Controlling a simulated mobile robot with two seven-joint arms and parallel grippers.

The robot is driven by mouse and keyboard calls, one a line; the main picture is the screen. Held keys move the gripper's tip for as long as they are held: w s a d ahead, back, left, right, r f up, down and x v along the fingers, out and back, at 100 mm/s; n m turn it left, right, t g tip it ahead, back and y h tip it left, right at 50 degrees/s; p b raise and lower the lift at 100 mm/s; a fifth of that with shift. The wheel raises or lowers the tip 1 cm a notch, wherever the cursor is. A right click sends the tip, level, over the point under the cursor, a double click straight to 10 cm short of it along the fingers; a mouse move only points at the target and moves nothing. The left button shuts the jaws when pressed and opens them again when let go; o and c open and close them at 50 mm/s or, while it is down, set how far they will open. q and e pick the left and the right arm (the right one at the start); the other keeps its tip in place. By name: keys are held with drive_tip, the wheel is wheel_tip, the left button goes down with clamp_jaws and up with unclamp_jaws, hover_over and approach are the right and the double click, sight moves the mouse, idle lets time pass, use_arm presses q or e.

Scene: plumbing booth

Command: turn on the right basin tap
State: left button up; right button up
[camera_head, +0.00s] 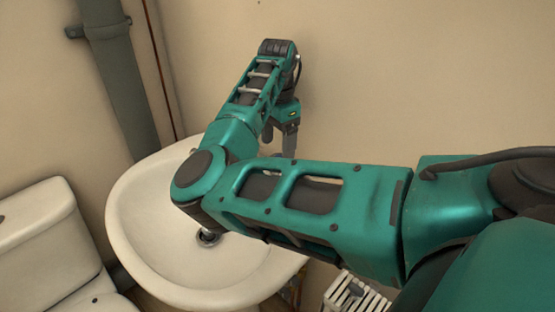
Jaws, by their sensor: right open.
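A white basin (150,225) stands against the beige wall, with a dark drain (208,238) in its bowl. My right arm comes in from the right and crosses over the basin. My right gripper (279,140) hangs down near the wall at the basin's back right, with its fingers apart. I cannot make out either basin tap. My arm covers much of the basin's back and right side, so I cannot tell whether the gripper touches a tap. My left gripper is out of view.
A white toilet (40,235) stands to the left of the basin. A thick grey pipe (122,85) and a thin brown pipe (162,70) run down the wall. A white slatted object (352,298) is low at the right. The wall above my arm is bare.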

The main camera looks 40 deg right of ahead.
sight(277, 158)
wheel_tip(277, 158, down, 5)
drive_tip(key=shift+f, duration=0.2)
drive_tip(key=c, duration=1)
